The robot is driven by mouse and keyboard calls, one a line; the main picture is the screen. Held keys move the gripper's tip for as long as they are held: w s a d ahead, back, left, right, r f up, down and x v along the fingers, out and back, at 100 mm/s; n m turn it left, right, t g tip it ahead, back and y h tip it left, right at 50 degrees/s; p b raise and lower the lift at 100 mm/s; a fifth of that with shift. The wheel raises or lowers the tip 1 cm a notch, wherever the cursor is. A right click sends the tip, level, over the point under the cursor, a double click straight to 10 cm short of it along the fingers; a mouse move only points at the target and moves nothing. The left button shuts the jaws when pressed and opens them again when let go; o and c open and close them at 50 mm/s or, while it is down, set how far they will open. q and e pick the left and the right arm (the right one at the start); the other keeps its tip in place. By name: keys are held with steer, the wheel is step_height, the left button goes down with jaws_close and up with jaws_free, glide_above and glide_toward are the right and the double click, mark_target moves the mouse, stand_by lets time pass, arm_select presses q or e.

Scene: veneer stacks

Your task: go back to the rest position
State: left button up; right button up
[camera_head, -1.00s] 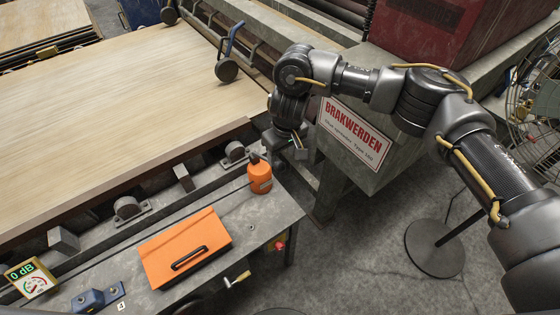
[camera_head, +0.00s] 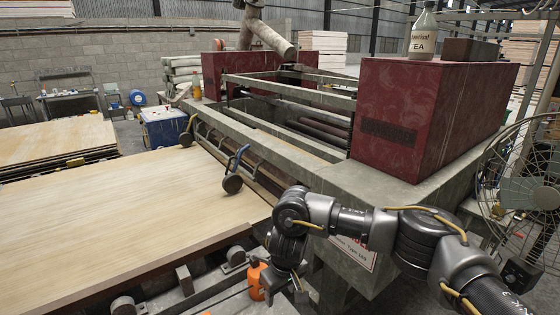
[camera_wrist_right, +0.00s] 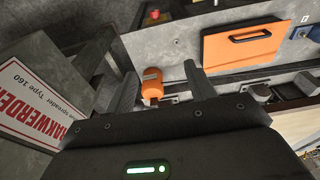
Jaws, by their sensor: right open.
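My right gripper (camera_head: 300,296) is at the bottom of the head view, just right of the orange bottle (camera_head: 256,281). In the right wrist view the gripper (camera_wrist_right: 160,72) has its two fingers spread apart, with nothing held between them. The orange bottle (camera_wrist_right: 152,86) shows beyond the gap, lying in the picture between the fingers. Whether a finger touches it I cannot tell. My left gripper is not in view.
An orange case (camera_wrist_right: 243,45) lies on the grey bench (camera_wrist_right: 185,42). A veneer sheet (camera_head: 120,205) fills the left. A fan (camera_head: 530,185) stands at right, near my right arm. A bottle (camera_head: 423,32) stands on the red housing (camera_head: 425,120).

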steer(key=s+a+f+g+y+b, duration=0.1)
steer(key=s+a+f+y+b, duration=0.25)
steer(key=a+f+y, duration=0.65)
steer(key=s+d+f+m+t+h+b, duration=0.15)
steer(key=d+f, duration=0.25)
steer(key=f, duration=1)
steer(key=s+d+f+m+t+h, duration=0.1)
steer(key=s+d+f+m+t, duration=0.2)
steer(key=f, duration=1)
steer(key=s+d+f+h+b, duration=0.2)
steer(key=s+d+f+h, duration=0.2)
steer(key=s+d+f, duration=1.3)
arm_select(q)
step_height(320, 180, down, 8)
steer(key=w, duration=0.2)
steer(key=shift+b, duration=0.45)
arm_select(e)
steer(key=s+d+f+g+h, duration=0.1)
steer(key=s+d+f, duration=0.2)
steer(key=s, duration=0.5)
steer(key=s+d+f+g+h, duration=0.1)
steer(key=s+d+f+h, duration=0.1)
steer(key=s+d, duration=0.3)
steer(key=s+d+f+g+h, duration=0.1)
steer(key=s+d+f, duration=0.3)
steer(key=s, duration=0.7)
steer(key=shift+s+d+g, duration=0.3)
steer(key=shift+d+g, duration=0.05)
steer(key=shift+d, duration=0.25)
